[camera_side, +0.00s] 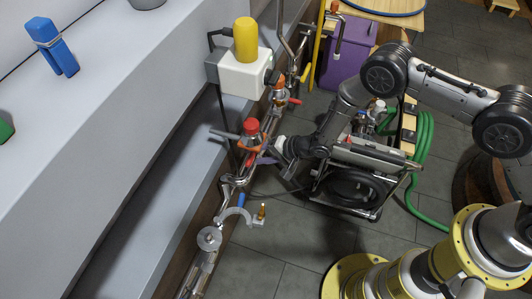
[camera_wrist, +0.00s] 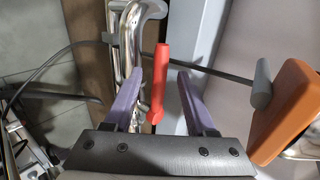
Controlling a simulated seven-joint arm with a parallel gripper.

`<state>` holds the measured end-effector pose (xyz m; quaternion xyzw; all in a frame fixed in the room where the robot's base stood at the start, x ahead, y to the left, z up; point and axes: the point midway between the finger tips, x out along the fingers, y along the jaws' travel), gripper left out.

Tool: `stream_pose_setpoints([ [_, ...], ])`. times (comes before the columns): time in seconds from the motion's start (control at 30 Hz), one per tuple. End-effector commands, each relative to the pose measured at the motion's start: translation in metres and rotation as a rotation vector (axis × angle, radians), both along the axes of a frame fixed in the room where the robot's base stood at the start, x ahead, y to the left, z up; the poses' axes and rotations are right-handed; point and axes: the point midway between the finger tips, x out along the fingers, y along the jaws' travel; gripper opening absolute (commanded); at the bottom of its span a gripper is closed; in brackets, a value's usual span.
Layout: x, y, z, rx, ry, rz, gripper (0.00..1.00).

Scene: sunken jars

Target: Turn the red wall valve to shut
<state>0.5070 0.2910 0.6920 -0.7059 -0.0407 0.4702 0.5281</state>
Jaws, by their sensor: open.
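A red lever handle (camera_wrist: 160,85) stands between the two purple fingers of my gripper (camera_wrist: 159,84) in the wrist view, with a visible gap on both sides. The gripper is open. Its lower end bends to a rounded red hub near the palm. In the side view, my gripper (camera_side: 266,160) is at the pipe run along the wall, beside a red-capped fitting (camera_side: 251,126). The fingers and wrist partly hide the lever there, and its exact angle to the pipe cannot be told.
An orange block (camera_wrist: 284,112) and a grey rod end are close right of the fingers. In the side view, a white box with a yellow top (camera_side: 244,75) is above the pipes. A blue-handled fitting (camera_side: 241,200) is below. A black hose reel (camera_side: 352,188) stands to the right.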

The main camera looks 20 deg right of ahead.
Motion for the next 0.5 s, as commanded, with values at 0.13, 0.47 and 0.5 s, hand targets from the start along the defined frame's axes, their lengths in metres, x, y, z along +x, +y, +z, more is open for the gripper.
stream_pose_setpoints([
  [0.13,0.003,0.004,-0.005,-0.001,0.001,0.001,0.56],
  [0.47,0.012,0.012,-0.014,0.000,0.001,0.001,0.56],
  [0.5,0.012,0.012,-0.014,-0.001,0.001,0.000,0.56],
])
